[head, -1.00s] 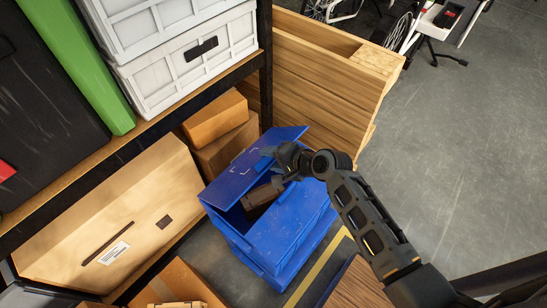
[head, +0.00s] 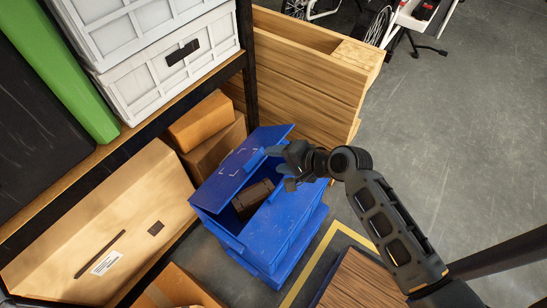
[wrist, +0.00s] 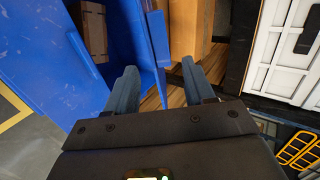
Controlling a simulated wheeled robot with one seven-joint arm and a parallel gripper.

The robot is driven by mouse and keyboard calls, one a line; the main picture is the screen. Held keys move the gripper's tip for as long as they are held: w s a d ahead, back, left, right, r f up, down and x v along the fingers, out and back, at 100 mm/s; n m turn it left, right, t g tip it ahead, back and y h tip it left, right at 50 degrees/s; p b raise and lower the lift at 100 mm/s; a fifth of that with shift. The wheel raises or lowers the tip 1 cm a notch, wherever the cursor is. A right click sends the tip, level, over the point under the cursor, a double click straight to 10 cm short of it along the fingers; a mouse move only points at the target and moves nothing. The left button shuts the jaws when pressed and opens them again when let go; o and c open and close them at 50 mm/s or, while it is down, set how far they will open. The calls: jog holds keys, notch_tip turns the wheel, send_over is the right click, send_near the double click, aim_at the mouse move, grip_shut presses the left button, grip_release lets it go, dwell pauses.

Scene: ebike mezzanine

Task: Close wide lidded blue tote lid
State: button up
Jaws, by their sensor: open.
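The blue tote (head: 270,242) stands on the floor below the shelf. Its blue lid (head: 226,178) is raised and tilted along the shelf side, leaving the tote open. A brown block-like object (head: 252,199) lies inside; it also shows in the wrist view (wrist: 94,30). My gripper (head: 279,168) is open and empty, above the far part of the tote and beside the lid. In the wrist view, the lid (wrist: 159,50) appears edge-on between my two fingers (wrist: 159,70). I cannot tell whether either finger touches it.
Cardboard boxes (head: 212,145) sit behind the tote, and a wooden crate (head: 300,75) stands beyond it. The shelf (head: 150,118) with white crates (head: 165,70) runs along the left. Another wooden box (head: 355,282) is at the front. Open floor (head: 450,130) lies to the right.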

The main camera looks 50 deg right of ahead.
aim_at(250, 158)
jog(key=shift+c, duration=0.5)
